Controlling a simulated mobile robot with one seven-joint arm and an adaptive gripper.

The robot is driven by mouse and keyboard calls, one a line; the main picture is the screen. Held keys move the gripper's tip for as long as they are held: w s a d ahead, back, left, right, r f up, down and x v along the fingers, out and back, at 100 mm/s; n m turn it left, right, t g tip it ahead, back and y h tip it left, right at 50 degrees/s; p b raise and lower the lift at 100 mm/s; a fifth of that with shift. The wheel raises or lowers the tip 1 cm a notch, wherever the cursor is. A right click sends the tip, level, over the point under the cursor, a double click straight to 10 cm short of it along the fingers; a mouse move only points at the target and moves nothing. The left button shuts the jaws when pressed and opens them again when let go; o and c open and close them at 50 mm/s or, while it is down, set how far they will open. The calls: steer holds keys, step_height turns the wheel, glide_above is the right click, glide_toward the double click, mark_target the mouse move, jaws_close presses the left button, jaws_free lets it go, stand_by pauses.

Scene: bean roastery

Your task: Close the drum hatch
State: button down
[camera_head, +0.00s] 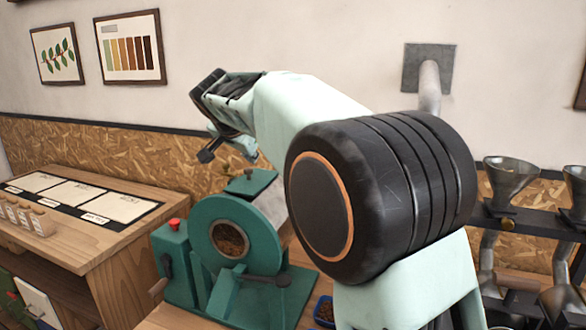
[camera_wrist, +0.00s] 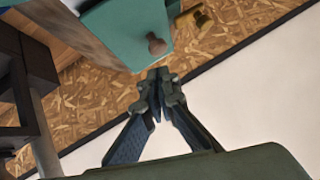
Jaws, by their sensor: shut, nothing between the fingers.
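The teal roaster drum (camera_head: 262,238) stands on a teal base, left of my arm in the head view. Its round front has a circular opening or window (camera_head: 229,238) with brown beans showing. A flat teal plate with a small knob (camera_head: 250,182) sits above the drum. In the wrist view, a teal panel (camera_wrist: 118,28) carries a brown knob (camera_wrist: 157,44). I cannot tell for sure which part is the hatch. My gripper (camera_wrist: 158,80) is shut and empty, its fingertips just below the knob in that picture, apparently apart from it. My arm hides part of the roaster's right side.
A wooden counter (camera_head: 95,245) with cards stands at left. A control box with a red button (camera_head: 174,225) adjoins the drum. A dark lever (camera_head: 265,281) crosses its lower front. Metal funnels (camera_head: 511,175) stand on a rack at right. A blue tray (camera_head: 323,311) lies low beside the roaster.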

mark_target(243, 182)
steer(key=shift+w+a+f+n+g+h+p, duration=0.25)
steer(key=shift+a+f+n+h+p, duration=0.1)
steer(key=shift+a+h+p, duration=0.2)
steer(key=shift+w+a+f+n+g+h+p, duration=0.15)
steer(key=shift+a+f+n+g+h+p, duration=0.15)
steer(key=shift+a+h+p, duration=0.2)
steer(key=shift+w+a+f, duration=0.1)
steer(key=shift+a+f, duration=0.15)
steer(key=shift+f, duration=0.05)
steer(key=shift+f, duration=0.1)
